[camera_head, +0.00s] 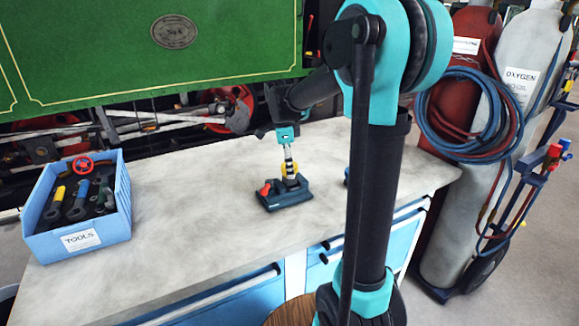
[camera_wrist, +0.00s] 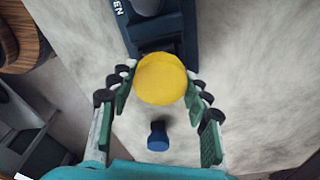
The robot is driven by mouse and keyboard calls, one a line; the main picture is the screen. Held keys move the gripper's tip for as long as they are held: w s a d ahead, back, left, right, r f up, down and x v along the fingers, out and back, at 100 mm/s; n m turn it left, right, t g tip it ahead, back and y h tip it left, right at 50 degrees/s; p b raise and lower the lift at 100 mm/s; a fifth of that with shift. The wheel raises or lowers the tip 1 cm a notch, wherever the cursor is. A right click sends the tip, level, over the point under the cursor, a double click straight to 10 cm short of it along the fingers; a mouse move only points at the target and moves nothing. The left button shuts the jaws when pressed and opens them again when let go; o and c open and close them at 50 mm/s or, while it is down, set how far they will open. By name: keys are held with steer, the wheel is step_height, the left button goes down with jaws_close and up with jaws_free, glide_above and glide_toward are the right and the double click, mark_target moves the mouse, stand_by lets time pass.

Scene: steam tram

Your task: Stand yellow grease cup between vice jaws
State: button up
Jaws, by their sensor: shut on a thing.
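The yellow grease cup (camera_wrist: 161,79) is held between the fingers of my gripper (camera_wrist: 161,84), its round top facing the wrist camera. In the head view a little of the yellow cup (camera_head: 284,168) shows by my gripper (camera_head: 290,167), just above the vice. The dark blue vice (camera_head: 284,195) with a red part stands on the bench. In the wrist view the vice (camera_wrist: 182,42) lies past the cup, at the top. The cup overlaps its near end there and hides part of it. I cannot tell whether the cup's foot touches the vice.
A small blue thing (camera_wrist: 158,137) stands on the bench near the vice. A blue tool box (camera_head: 38,235) with several tools stands at the bench's left end. The pale bench top (camera_head: 190,195) between box and vice is clear. Gas cylinders (camera_head: 478,165) with hoses stand at right.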

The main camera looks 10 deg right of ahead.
steer(key=shift+f, duration=0.8)
stand_by(1.6)
steer(key=o, duration=1.7)
steer(key=shift+r, duration=0.1)
steer(key=shift+r, duration=3.45)
